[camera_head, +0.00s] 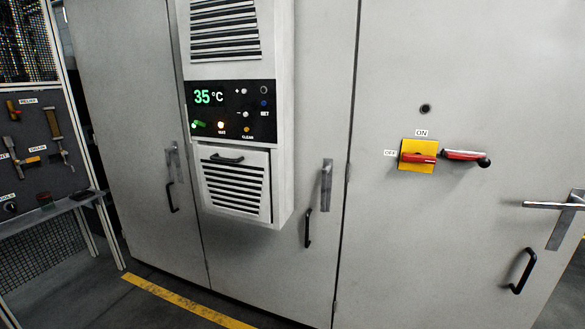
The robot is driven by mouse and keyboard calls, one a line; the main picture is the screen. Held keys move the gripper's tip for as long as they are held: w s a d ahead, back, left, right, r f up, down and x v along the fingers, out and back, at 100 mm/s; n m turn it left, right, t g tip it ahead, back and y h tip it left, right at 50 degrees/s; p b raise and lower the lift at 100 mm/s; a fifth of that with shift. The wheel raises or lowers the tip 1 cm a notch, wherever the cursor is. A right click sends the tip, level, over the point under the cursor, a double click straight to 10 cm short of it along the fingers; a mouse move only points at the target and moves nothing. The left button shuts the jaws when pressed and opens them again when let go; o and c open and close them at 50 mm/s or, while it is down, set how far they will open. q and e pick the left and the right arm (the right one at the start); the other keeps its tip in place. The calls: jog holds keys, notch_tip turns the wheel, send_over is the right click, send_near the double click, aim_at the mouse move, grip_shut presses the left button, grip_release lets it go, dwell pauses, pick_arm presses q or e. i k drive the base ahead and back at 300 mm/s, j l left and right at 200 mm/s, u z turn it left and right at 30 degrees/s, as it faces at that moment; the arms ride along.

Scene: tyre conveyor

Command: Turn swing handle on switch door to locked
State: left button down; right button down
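The switch door (390,250) is the large grey cabinet door on the right, and it looks closed. Its metal swing handle (545,205) is at the right edge of the picture. The lever lies about horizontal, pointing left, across the top of its slanting back plate (560,232). Neither of my grippers is in view, and nothing touches the handle.
A red rotary switch (417,158) on a yellow plate, with a red lever (463,155) beside it, sits on this door. A black pull handle (523,271) is below the swing handle. A cooling unit (283,150) projects from the middle door. A tool rack (70,130) stands left.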

aim_at(579, 204)
jog(key=z, duration=1.7)
